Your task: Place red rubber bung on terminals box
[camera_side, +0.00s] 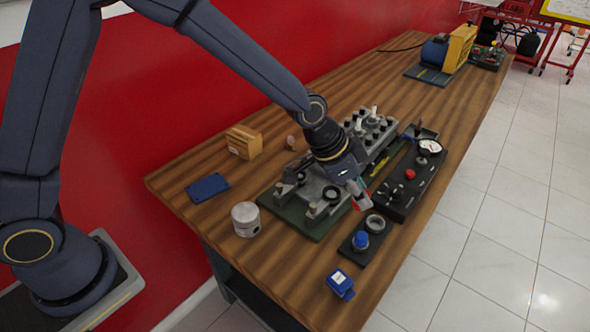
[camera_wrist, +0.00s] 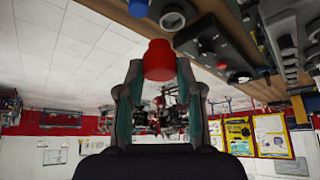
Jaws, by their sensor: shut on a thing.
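The red rubber bung (camera_wrist: 160,60) is between my fingertips in the wrist view, its rounded red body sticking out past them. In the side view the bung (camera_side: 364,203) is small and red at the end of my gripper (camera_side: 357,192), above the front right edge of the engine part on its green base. My gripper (camera_wrist: 160,72) is shut on it. I cannot tell for sure which thing is the terminals box. A small blue box (camera_side: 340,284) lies near the table's front edge, and a black control panel (camera_side: 400,195) with a red button and a gauge stands to the right.
The grey engine part on its green base (camera_side: 268,201) lies under my arm. A black plate with a blue knob (camera_side: 361,240) and a grey ring (camera_side: 375,223) are close by. A piston (camera_side: 245,219), blue plate (camera_side: 207,187) and tan box (camera_side: 244,141) stand left. The table's far part has free room.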

